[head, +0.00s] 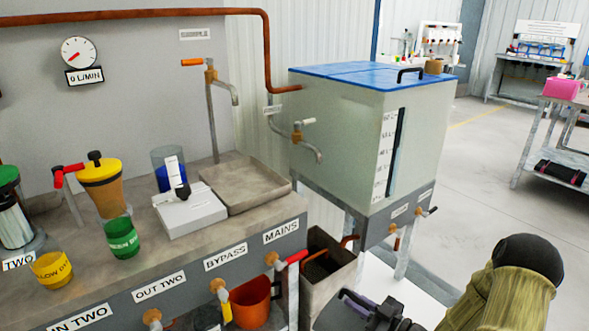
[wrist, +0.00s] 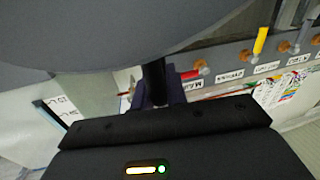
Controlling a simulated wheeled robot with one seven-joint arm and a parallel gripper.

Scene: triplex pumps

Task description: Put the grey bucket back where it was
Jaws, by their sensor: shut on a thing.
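A large smooth grey curved surface (wrist: 120,30) fills the upper left of the wrist view. My gripper (wrist: 153,88) is shut on a thin dark part that meets this surface, perhaps a handle; the grip itself is partly hidden. In the head view my dark gripper (head: 368,312) is at the bottom edge, right of the bench and below the tank. I cannot make out the bucket clearly there.
The bench (head: 180,270) has labelled valves along its front. An orange bucket (head: 250,303) is beneath it. A square grey bin (head: 325,275) stands between the bench and the blue-lidded tank (head: 350,150). Open floor (head: 490,190) lies to the right.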

